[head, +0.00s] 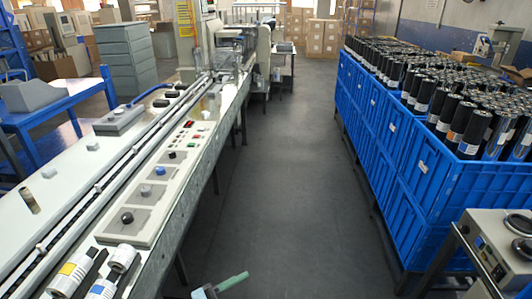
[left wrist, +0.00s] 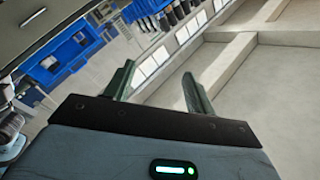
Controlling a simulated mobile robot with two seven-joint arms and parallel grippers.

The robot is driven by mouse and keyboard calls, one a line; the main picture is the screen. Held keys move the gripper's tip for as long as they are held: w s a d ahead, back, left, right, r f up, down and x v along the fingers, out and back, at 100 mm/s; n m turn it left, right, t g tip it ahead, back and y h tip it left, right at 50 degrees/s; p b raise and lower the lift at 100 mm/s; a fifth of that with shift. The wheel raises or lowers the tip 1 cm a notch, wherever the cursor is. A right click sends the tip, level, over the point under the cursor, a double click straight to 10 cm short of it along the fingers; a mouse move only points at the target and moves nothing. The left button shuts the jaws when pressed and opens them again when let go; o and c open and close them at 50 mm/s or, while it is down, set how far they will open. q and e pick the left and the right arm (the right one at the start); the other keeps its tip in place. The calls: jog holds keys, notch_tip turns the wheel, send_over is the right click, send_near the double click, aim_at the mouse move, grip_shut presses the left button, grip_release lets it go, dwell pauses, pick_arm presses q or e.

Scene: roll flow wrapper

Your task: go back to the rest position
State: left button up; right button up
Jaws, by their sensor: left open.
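My left gripper (left wrist: 158,75) is open in the left wrist view, with its two grey-green fingers apart and nothing between them. The wrist is tilted, so the room appears rotated behind the fingers. In the head view, a green finger and a bit of grey housing of a gripper of mine show at the bottom edge, left of centre, over the floor. The rest of that gripper is cut off. My right gripper cannot be made out in either view.
A long machine bench (head: 205,130) with a control panel (head: 160,190) runs along the left. White-labelled rolls (head: 75,272) lie at its near end. Blue crates (head: 395,150) full of dark rolls (head: 455,125) line the right. The grey floor aisle (head: 290,170) between is clear.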

pick_arm(q)
jog(key=s+a+f+n+y, duration=0.7)
jog(key=s+f+n, duration=0.1)
jog(key=s, duration=0.3)
jog(key=s+a+f+n+y, duration=0.7)
jog(key=s+a+f+n, duration=0.1)
jog(key=s, duration=0.4)
jog(key=shift+a+f+n+g, duration=0.25)
jog(key=shift+f+n, duration=0.45)
jog(key=shift+n, duration=0.4)
jog(key=shift+d, duration=0.15)
